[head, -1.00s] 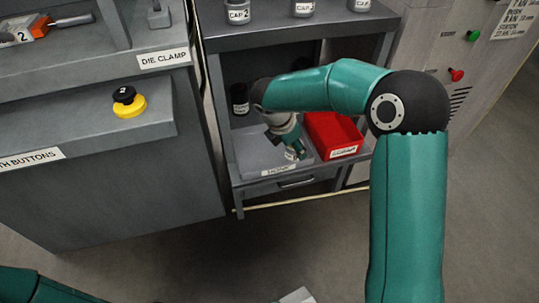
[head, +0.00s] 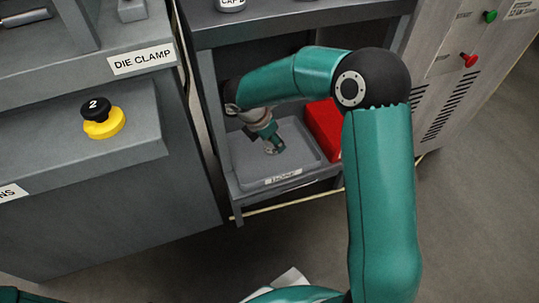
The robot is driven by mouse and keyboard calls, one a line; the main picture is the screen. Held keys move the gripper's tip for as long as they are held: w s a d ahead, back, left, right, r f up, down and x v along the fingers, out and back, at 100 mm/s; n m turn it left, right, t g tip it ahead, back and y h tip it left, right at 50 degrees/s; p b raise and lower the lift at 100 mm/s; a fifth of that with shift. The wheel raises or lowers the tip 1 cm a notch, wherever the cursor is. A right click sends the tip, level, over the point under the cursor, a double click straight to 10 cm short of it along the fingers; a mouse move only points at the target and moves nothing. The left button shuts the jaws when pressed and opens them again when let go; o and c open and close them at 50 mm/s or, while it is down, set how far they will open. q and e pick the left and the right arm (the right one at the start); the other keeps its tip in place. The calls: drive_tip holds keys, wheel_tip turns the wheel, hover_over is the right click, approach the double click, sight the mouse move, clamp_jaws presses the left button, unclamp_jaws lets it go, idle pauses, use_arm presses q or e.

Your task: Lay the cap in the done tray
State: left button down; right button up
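The done tray (head: 306,158) is a shallow grey tray with a white label on its front edge, on the low shelf of the grey stand. My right arm reaches in from the right, and my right gripper (head: 271,147) points down over the middle of the tray. A small greyish thing (head: 269,152) shows at its fingertips, low at the tray floor. It may be the cap, but it is too small to tell, and I cannot tell whether the fingers hold it or whether it touches the tray. My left gripper is not in view.
A red bin (head: 322,128) stands right of the tray, partly hidden by my arm. A labelled cup (head: 231,4) sits on the shelf above. A bench with a yellow and black button (head: 103,120) is at left. The floor in front is clear.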

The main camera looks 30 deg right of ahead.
drive_tip(key=shift+s+d+f, duration=0.15)
drive_tip(key=shift+d+f, duration=0.05)
drive_tip(key=shift+f, duration=0.6)
wheel_tip(320, 180, down, 4)
drive_tip(key=shift+b, duration=1.15)
drive_tip(key=shift+r, duration=0.1)
drive_tip(key=o, duration=1.4)
drive_tip(key=shift+s, duration=0.1)
drive_tip(key=shift+c, duration=0.2)
